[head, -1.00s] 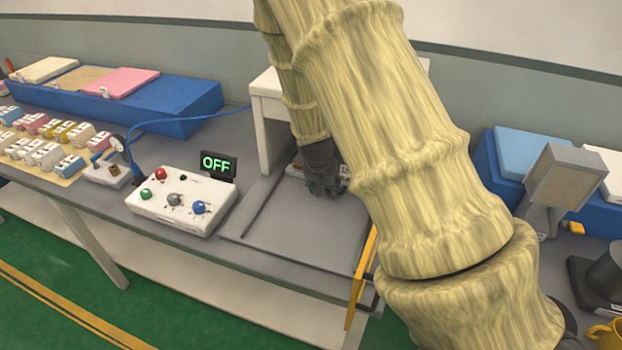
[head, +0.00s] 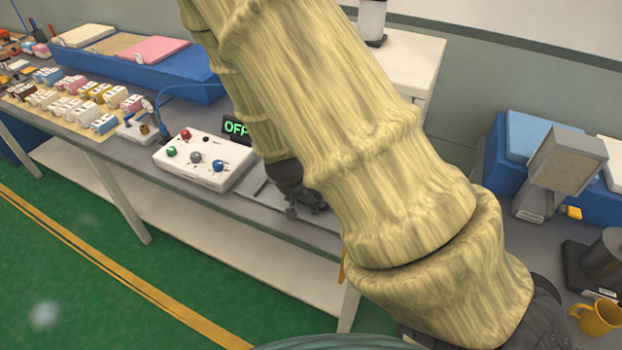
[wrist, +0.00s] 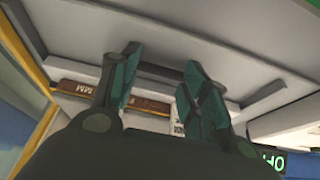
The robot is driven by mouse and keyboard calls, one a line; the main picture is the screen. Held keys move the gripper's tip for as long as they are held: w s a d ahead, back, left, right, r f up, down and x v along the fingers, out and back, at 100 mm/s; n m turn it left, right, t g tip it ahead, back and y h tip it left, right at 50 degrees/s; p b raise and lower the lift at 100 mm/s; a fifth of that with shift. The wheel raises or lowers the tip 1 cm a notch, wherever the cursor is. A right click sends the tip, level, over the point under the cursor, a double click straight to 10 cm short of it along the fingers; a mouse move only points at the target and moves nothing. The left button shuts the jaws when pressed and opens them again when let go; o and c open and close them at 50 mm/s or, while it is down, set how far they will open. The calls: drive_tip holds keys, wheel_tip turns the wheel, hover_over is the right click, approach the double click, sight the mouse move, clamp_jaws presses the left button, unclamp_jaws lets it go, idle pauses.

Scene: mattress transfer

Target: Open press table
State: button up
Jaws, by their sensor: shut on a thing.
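The press table is the grey flat plate (head: 255,185) on the workbench in front of the white press frame (head: 412,62). Most of the plate is hidden behind my arm in the head view. My gripper (head: 300,203) is low over the plate, near the bench's front edge. In the wrist view my gripper (wrist: 160,85) has its two green-grey fingers a short gap apart, closed on a part of the press table. The held part is mostly hidden. A grey raised edge (wrist: 262,95) of the table shows beside the fingers, with brown labelled strips (wrist: 148,105).
A white control box (head: 205,160) with coloured knobs and an OFF display (head: 236,128) stands left of the plate. Blue bins (head: 150,75) and small boxes (head: 75,105) lie farther left. A yellow mug (head: 597,318) and a grey device (head: 568,160) are at the right.

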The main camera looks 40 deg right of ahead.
drive_tip(key=shift+s+a+f, duration=0.2)
drive_tip(key=shift+s, duration=0.25)
drive_tip(key=o, duration=1.4)
drive_tip(key=shift+o, duration=0.9)
drive_tip(key=shift+w+a+r, duration=0.1)
drive_tip(key=shift+r, duration=0.4)
drive_tip(key=o, duration=0.6)
wheel_tip(320, 180, up, 2)
drive_tip(key=shift+w+a+r, duration=0.1)
drive_tip(key=shift+w+a, duration=0.05)
drive_tip(key=r, duration=0.1)
drive_tip(key=s+a+r, duration=0.1)
drive_tip(key=shift+s+a+r, duration=0.15)
drive_tip(key=shift+a+r, duration=0.15)
drive_tip(key=shift+v, duration=0.8)
